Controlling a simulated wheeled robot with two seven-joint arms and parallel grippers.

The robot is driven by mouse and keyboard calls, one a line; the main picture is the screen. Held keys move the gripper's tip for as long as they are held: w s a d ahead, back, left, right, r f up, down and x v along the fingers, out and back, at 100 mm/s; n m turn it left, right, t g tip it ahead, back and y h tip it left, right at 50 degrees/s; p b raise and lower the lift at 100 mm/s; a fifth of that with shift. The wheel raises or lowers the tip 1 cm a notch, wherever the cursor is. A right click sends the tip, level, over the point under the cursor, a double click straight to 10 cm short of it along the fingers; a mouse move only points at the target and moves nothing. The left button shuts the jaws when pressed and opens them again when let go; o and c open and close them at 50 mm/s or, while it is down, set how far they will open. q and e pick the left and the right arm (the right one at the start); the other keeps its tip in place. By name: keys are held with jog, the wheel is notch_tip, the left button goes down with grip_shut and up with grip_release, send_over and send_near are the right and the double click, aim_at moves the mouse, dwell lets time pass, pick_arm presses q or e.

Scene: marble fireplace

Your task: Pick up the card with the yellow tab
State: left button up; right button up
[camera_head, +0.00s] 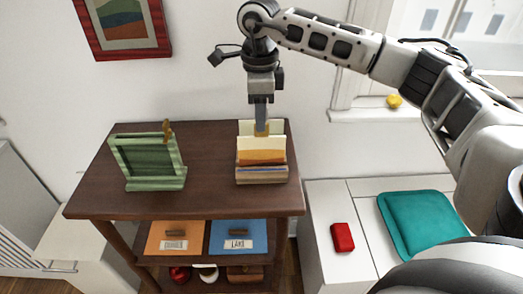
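A wooden holder (262,176) stands at the right end of the dark brown table top, with several upright cards in it, cream and orange ones showing. My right gripper (262,130) points straight down at the top of the cream card (247,145) at the back. A small yellow-tan patch, which looks like a tab, shows right at its fingertips. The fingers are seen as one narrow shape, so I cannot tell whether they are open or closed on the tab. My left gripper is not in view.
A green picture frame (150,163) stands on the left of the table (210,150). A red object (342,237) and teal cushion (420,222) lie on the white bench. The table's middle is clear.

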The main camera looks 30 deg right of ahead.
aim_at(260, 136)
jog(key=shift+w+f+p, duration=0.1)
jog(key=shift+f+p, duration=0.55)
jog(key=shift+f, duration=2.75)
grip_shut()
